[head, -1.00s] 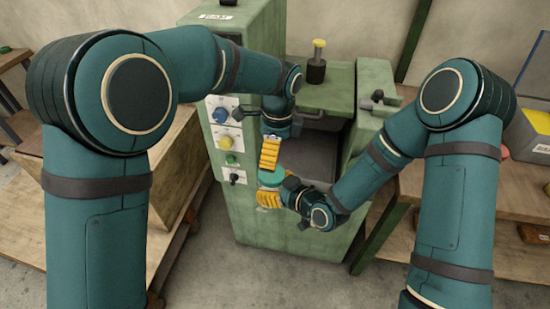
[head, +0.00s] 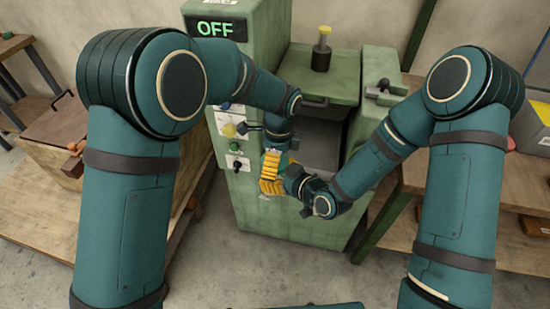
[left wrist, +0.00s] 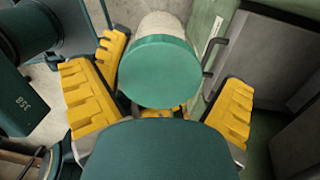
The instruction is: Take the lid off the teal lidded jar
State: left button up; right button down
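The teal lidded jar shows in the left wrist view, with a round teal lid (left wrist: 160,72) on a pale, whitish body (left wrist: 163,30). My left gripper (head: 272,170) is above the jar in the head view. In the left wrist view its yellow fingers stand spread on both sides of the lid, with a gap to it. My right gripper (head: 270,187) is just below, its yellow fingers around the jar's body and seemingly closed on it; their contact is partly hidden. In the head view the grippers hide nearly all of the jar.
A green machine (head: 295,222) with an OFF display (head: 215,28) and knobs stands close behind the grippers. A black post with a yellow top (head: 322,50) stands on it. A wooden bench (head: 490,190) is at right, a wooden box (head: 60,150) at left. Floor is clear in front.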

pick_arm(q)
jog(key=c, duration=1)
jog(key=n, duration=0.3)
jog(key=shift+c, duration=0.3)
jog(key=o, duration=1.3)
jog(key=shift+c, duration=0.2)
jog(key=shift+w+d+r, duration=0.1)
jog(key=shift+d+r, duration=0.05)
jog(key=shift+r, duration=2.1)
notch_tip(320, 180, up, 3)
jog(key=m, duration=0.2)
jog(key=shift+w+d+m, duration=0.1)
jog(key=shift+m, duration=0.2)
jog(key=shift+a+f, duration=0.15)
jog(key=shift+f, duration=1.75)
jog(key=shift+a+f, duration=0.15)
jog(key=shift+f, duration=1.75)
